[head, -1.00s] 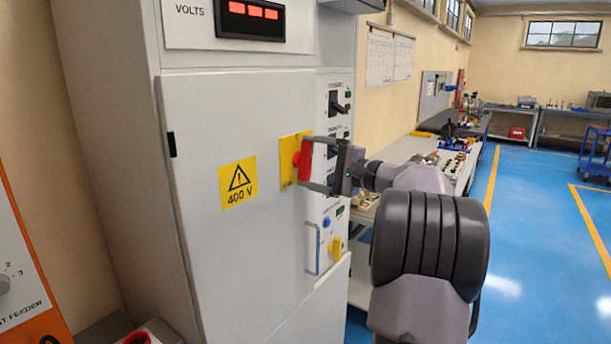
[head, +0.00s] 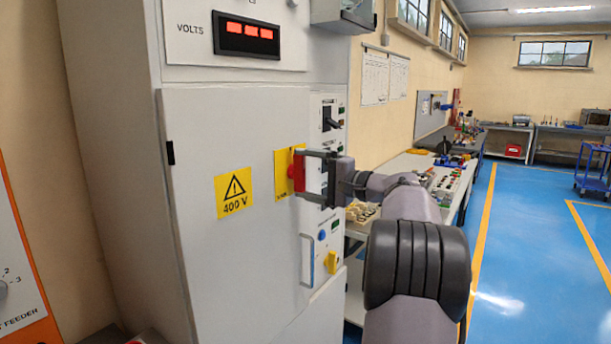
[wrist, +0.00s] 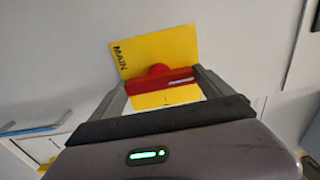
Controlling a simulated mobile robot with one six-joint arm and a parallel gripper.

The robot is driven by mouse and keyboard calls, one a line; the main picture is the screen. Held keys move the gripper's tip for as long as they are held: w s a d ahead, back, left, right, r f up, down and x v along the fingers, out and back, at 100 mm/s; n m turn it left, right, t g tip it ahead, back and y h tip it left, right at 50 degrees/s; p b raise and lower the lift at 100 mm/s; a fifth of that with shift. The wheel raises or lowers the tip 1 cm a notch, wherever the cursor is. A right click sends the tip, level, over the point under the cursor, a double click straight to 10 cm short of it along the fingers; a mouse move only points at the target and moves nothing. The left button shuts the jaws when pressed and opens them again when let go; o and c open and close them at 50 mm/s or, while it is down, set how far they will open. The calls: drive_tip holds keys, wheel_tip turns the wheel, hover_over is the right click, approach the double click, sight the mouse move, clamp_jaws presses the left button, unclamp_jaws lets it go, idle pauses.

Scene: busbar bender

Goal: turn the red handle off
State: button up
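The red handle (head: 298,172) sits on a yellow plate (head: 283,156) on the grey cabinet's front. In the head view its grip stands roughly upright. The wrist view shows the red handle (wrist: 160,81) lying across the space between my fingers, below the word MAIN on the yellow plate (wrist: 157,50). My gripper (head: 308,173) has one finger above the handle and one below it, set wide apart. In the wrist view my gripper (wrist: 162,80) has a fingertip close to each end of the handle. I cannot tell whether they touch it.
The cabinet (head: 235,270) carries a 400 V warning sign (head: 235,193), a red voltage display (head: 247,36) and black switches (head: 329,118) beside the plate. A blue knob and a yellow knob (head: 331,262) sit lower down. Benches (head: 415,170) line the wall; blue floor (head: 535,240) is open at right.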

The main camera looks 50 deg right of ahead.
drive_tip(key=shift+o, duration=0.8)
drive_tip(key=s+d+p, duration=0.1)
drive_tip(key=s+p, duration=0.1)
drive_tip(key=s, duration=1.5)
drive_tip(key=shift+s+d+p, duration=0.2)
drive_tip(key=shift+p, duration=0.1)
